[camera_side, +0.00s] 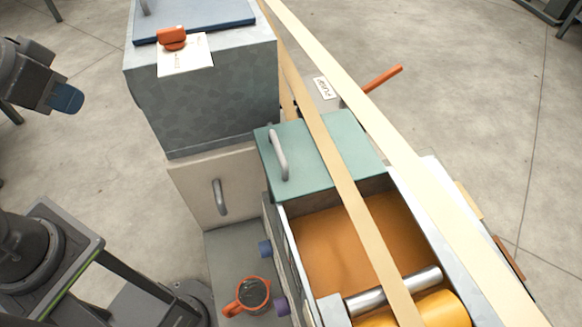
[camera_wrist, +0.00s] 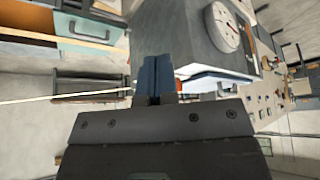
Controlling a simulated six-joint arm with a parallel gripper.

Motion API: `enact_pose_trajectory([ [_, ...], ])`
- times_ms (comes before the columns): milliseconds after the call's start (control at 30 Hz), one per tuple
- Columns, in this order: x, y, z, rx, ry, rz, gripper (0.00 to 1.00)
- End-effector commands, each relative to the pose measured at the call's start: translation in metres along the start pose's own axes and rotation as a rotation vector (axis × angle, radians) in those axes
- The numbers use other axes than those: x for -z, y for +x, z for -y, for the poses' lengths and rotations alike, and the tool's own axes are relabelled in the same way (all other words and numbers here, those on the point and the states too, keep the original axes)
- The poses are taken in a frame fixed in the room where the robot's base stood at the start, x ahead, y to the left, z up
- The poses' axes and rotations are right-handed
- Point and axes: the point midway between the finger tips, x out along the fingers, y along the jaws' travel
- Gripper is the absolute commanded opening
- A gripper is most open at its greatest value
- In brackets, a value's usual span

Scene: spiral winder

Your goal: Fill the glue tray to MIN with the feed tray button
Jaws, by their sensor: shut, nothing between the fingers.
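The glue tray (camera_side: 388,187) is an open metal trough with orange-brown glue (camera_side: 335,240) in it, at the lower right of the side view. No MIN mark can be made out, so the exact level is unclear. A blue button (camera_side: 265,248) and a purple button (camera_side: 281,305) stick out of the tray's left wall; I cannot tell which is the feed tray button. My gripper (camera_side: 68,99) is at the upper left, shut and empty, well away from the tray and both buttons. Its blue fingers also show together in the wrist view (camera_wrist: 156,76).
A tall grey cabinet (camera_side: 210,100) with an orange knob (camera_side: 172,38) stands between my gripper and the tray. An orange-rimmed pot (camera_side: 252,294) sits below the buttons. Pale strips (camera_side: 345,170) cross the tray. An orange lever (camera_side: 383,78) stands behind. A dial (camera_wrist: 224,30) shows in the wrist view.

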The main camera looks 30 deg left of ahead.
Motion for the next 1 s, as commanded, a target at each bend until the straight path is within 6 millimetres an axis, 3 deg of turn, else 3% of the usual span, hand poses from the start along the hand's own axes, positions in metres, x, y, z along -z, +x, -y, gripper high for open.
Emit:
enact_pose_trajectory([
  [167, 0.005, -0.009, 0.000, 0.000, 0.000, -0.003, 0.00],
  [367, 0.026, -0.046, 0.000, 0.000, 0.000, -0.006, 0.00],
  [667, 0.085, -0.038, 0.070, 0.279, -0.155, -0.301, 0.00],
  [900, 0.149, -0.057, 0.137, 0.455, -0.178, -0.682, 0.00],
  [1000, 0.171, -0.065, 0.155, 0.462, -0.134, -0.821, 0.00],
])
